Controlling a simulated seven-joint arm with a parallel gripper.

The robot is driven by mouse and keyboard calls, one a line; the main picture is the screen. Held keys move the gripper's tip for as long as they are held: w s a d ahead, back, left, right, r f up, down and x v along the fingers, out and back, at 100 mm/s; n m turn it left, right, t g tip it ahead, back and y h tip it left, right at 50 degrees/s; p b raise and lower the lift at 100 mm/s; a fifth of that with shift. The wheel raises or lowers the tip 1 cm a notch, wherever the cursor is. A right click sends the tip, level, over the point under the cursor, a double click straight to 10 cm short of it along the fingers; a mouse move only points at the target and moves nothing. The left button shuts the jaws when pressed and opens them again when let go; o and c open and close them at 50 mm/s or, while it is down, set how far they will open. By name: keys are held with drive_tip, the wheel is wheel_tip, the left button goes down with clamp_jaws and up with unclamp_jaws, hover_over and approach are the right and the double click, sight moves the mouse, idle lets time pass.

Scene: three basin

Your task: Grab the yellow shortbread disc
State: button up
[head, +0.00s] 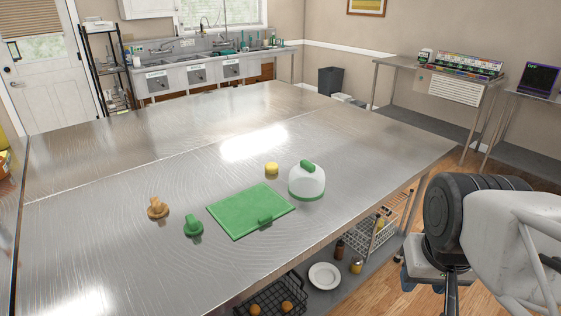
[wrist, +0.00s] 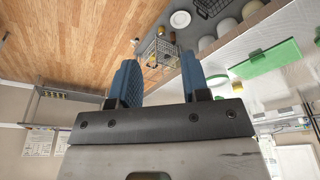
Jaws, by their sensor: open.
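The yellow shortbread disc (head: 271,168) sits on the metal table in the head view, just behind the green board (head: 250,210) and left of a clear dome with a green knob (head: 306,181).
The metal table (head: 110,205) also bears a wooden piece (head: 157,208) and a green piece (head: 193,226) left of the board. Under it are a wire basket (head: 370,240), a white plate (head: 324,276) and a dark basket (head: 272,300). The table's far half is clear.

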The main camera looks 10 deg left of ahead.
idle(0.4)
drive_tip(key=o, duration=0.9)
drive_tip(key=shift+c, duration=0.2)
drive_tip(key=shift+w+r, duration=0.1)
